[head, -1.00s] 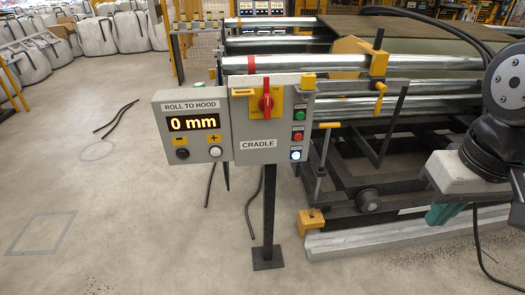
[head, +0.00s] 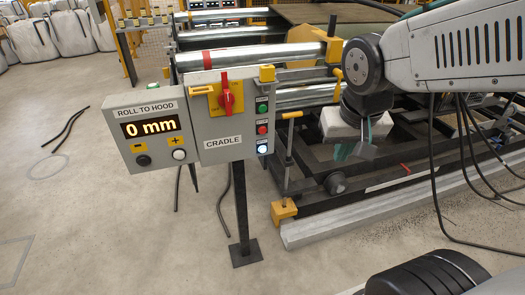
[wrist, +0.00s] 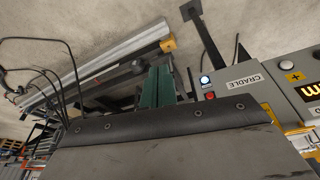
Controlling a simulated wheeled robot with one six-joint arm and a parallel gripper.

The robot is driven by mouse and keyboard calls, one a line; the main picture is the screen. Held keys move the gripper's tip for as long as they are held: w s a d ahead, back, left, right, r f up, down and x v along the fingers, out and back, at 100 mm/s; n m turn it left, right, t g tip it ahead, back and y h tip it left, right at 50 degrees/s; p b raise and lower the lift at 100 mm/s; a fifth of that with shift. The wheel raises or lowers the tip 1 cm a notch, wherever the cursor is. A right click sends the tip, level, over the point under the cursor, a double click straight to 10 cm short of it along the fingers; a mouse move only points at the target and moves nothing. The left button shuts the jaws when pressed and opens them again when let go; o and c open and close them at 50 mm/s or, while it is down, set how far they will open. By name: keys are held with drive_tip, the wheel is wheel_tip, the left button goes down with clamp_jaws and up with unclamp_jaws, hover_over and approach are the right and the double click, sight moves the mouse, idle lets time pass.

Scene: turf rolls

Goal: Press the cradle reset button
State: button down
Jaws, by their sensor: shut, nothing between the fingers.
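The grey CRADLE control box (head: 223,122) stands on a black post at the left centre of the head view. Down its right edge sit a green button (head: 263,108), a red button (head: 262,129) and a lit white button (head: 262,148). Their small labels are too small to read. The wrist view, turned over, shows the lit white button (wrist: 205,80) and the red one (wrist: 210,97). My gripper (head: 350,151) has teal fingers, shut and empty, to the right of the buttons and apart from them. The fingers also show in the wrist view (wrist: 157,73).
A red rotary switch (head: 226,95) on yellow sits on the box. Left of it is a ROLL TO HOOD display (head: 151,126) reading 0 mm, with black and white buttons below. The cradle's steel rollers (head: 250,58) lie behind.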

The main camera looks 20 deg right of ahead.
sight(262, 149)
drive_tip(key=w+f+m+t, duration=0.4)
drive_tip(key=w+f, duration=0.9)
drive_tip(key=w, duration=0.4)
drive_tip(key=w+a+f+m+t+y, duration=0.1)
drive_tip(key=w+a+f+m+y, duration=0.1)
drive_tip(key=f, duration=0.4)
drive_tip(key=w+a+f+m+t+y, duration=0.1)
drive_tip(key=w+a+f+m+y, duration=0.1)
drive_tip(key=f, duration=0.3)
drive_tip(key=shift+w+a+f+y, duration=0.35)
drive_tip(key=shift+w+f+y, duration=0.05)
drive_tip(key=shift+w, duration=0.35)
drive_tip(key=shift+w, duration=0.15)
drive_tip(key=w, duration=0.8)
drive_tip(key=shift+w, duration=0.3)
drive_tip(key=shift+w, duration=0.1)
drive_tip(key=shift+w, duration=0.3)
